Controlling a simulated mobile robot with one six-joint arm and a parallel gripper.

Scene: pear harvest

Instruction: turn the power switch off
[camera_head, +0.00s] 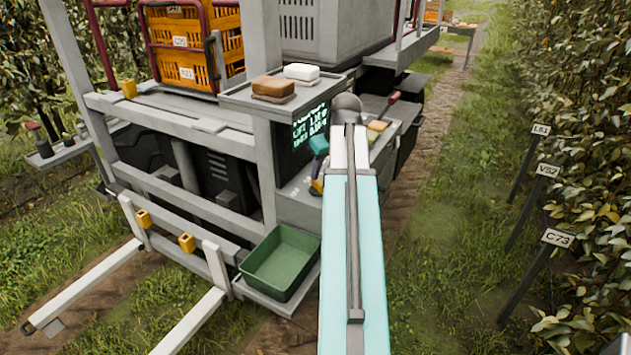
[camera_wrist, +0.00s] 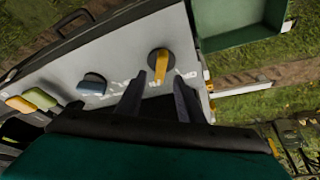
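In the wrist view, a round dark rotary switch with a yellow handle (camera_wrist: 160,66) sits on a pale grey panel (camera_wrist: 130,47). I take it for the power switch. Its handle points down the picture, toward my gripper. My gripper (camera_wrist: 160,88) is open and empty. Its two dark fingers are spread, with their tips just below and to either side of the handle. I cannot tell whether they touch it. White lettering beside the switch is partly hidden by the fingers.
Left of the switch are a dark blue knob (camera_wrist: 92,83), a green-yellow piece (camera_wrist: 40,97) and an orange piece (camera_wrist: 20,104). A green tray (camera_head: 282,262) stands below the panel. A lit screen (camera_head: 310,122) and a shelf with a brown block (camera_head: 273,87) are nearby.

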